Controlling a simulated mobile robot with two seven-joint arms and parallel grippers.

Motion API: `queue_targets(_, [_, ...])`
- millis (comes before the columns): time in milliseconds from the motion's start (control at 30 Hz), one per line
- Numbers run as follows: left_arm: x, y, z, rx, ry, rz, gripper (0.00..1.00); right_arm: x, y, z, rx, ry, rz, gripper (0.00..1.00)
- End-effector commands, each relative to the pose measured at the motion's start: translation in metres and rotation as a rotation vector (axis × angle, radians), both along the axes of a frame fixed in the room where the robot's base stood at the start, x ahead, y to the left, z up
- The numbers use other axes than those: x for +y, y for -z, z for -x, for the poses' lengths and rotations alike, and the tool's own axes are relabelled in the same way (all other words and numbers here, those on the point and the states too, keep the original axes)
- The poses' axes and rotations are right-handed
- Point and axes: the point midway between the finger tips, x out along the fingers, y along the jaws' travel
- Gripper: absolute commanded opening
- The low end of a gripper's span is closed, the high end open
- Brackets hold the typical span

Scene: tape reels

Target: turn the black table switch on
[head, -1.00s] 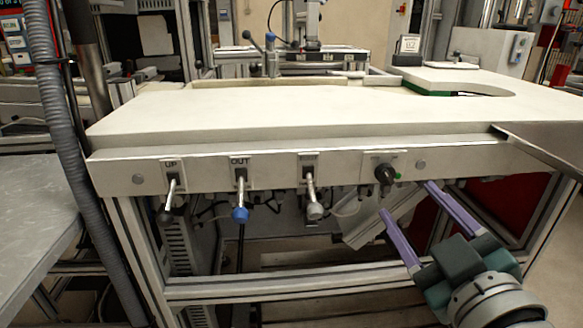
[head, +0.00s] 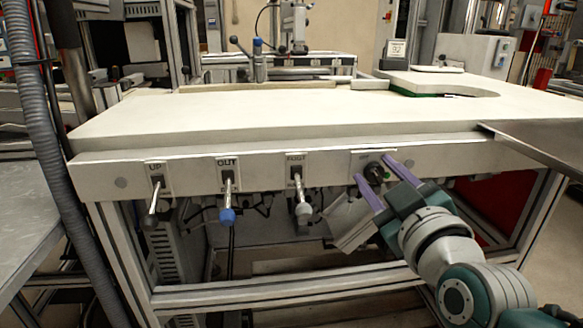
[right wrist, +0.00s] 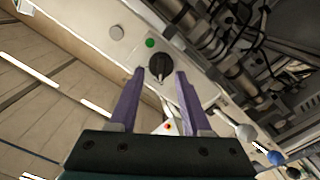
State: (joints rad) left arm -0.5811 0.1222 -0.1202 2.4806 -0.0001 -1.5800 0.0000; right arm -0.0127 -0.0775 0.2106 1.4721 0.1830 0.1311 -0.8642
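The black rotary switch (head: 376,172) is on the right part of the white table's front panel. It also shows in the right wrist view as a black knob (right wrist: 160,66) beside a small green dot (right wrist: 150,42). My right gripper (head: 373,177) is open, its two purple fingers pointing at the switch. In the right wrist view the fingertips (right wrist: 159,72) lie on either side of the knob in the picture; whether they touch it I cannot tell. In the head view the fingers partly cover the switch. My left gripper is not in view.
Three levers hang from the panel left of the switch: a black-knobbed one (head: 150,219), a blue-knobbed one (head: 226,215) and a grey-knobbed one (head: 303,212). The white tabletop (head: 270,116) is mostly clear. A metal frame (head: 290,293) runs below the panel.

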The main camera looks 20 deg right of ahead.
Motion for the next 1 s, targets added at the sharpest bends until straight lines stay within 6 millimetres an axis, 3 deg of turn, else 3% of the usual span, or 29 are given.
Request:
queue_targets(67, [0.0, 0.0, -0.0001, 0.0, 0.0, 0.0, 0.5, 0.0001, 0.0001, 0.0001, 0.0, 0.0, 0.0, 0.38])
queue_targets(400, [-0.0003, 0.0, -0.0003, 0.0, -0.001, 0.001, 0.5, 0.0001, 0.0001, 0.0002, 0.0, 0.0, 0.0, 0.0])
queue_targets(1000, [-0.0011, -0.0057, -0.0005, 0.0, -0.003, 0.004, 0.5, -0.0009, -0.0019, 0.0003, -0.024, -0.001, -0.103, 0.0])
